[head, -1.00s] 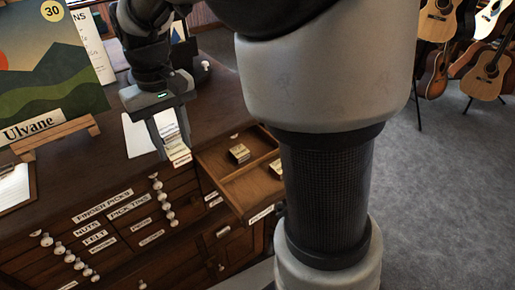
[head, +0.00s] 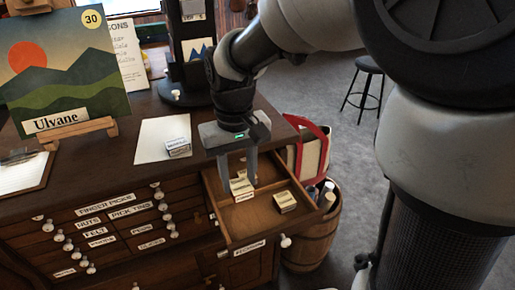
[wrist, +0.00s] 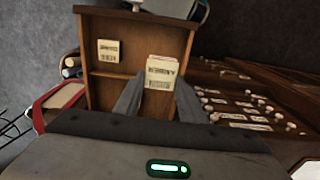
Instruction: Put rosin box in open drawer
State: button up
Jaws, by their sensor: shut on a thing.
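My gripper (head: 242,184) is shut on a small cream box with dark lettering (head: 242,189), which I take to be the rosin box. It also shows between the fingers in the wrist view (wrist: 163,72). The open drawer (head: 262,233) sticks out from the wooden cabinet's right end. The held box is over the drawer, overlapping its divider in both views; I cannot tell its height above the floor. A similar box (head: 285,201) lies in the drawer's compartment apart from it, also visible in the wrist view (wrist: 109,50).
Another small box (head: 178,149) lies on a white sheet (head: 160,135) on the cabinet top. An easel picture (head: 65,75) stands at left. A barrel (head: 313,240) and a red-edged bag (head: 312,150) stand close beside the drawer. A stool (head: 365,85) is farther back.

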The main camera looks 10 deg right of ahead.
jog(key=shift+d+f, duration=0.15)
jog(key=shift+f, duration=0.15)
notch_tip(320, 180, down, 10)
jog(key=shift+r+b, duration=0.2)
jog(key=shift+b, duration=0.45)
jog(key=shift+f, duration=0.2)
jog(key=o, duration=1)
jog(key=shift+r, duration=0.1)
